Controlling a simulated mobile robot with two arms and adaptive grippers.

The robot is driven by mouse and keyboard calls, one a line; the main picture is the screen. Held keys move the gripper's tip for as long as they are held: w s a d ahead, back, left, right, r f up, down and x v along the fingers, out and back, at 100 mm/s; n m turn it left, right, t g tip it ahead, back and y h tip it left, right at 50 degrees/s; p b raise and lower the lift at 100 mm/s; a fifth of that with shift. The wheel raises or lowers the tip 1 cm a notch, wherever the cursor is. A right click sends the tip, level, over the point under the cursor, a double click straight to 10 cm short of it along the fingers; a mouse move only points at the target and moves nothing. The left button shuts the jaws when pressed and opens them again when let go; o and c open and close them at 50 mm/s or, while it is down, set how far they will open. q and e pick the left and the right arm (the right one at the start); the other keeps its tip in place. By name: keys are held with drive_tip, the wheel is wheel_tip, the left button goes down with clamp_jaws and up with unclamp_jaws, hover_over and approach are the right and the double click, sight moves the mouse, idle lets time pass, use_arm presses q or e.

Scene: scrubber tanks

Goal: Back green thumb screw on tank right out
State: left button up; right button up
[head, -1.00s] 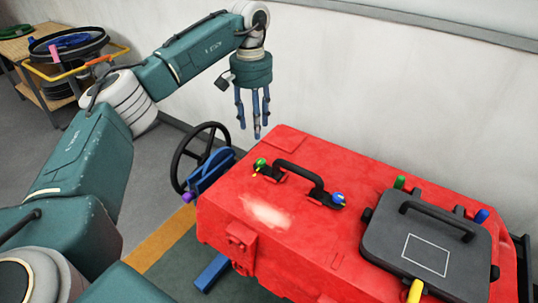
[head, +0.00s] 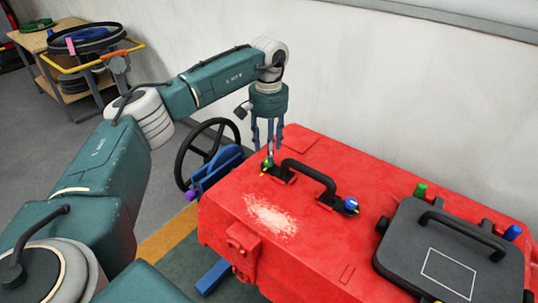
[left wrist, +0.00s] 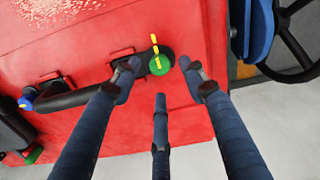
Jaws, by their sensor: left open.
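A green thumb screw (head: 267,163) with a yellow pin sits at the left end of the black handle on the red tank (head: 330,235). It also shows in the left wrist view (left wrist: 160,64). My left gripper (head: 269,148) points down, open and empty, with its fingers around and just above this screw. In the left wrist view its fingertips (left wrist: 159,76) lie on three sides of the green head; I cannot tell if any touches it. Another green knob (head: 420,190) stands at the back of the dark lid (head: 400,245). My right gripper is out of view.
A black handle (head: 308,172) rises beside the screw, with a blue knob (head: 351,205) at its other end. A black handwheel (head: 181,160) stands left of the tank. A pale wall (head: 430,90) runs behind. A cart (head: 85,65) stands at the far left.

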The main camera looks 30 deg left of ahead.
sight(268, 164)
use_arm(q)
drive_tip(key=shift+f, duration=1.95)
clamp_jaws()
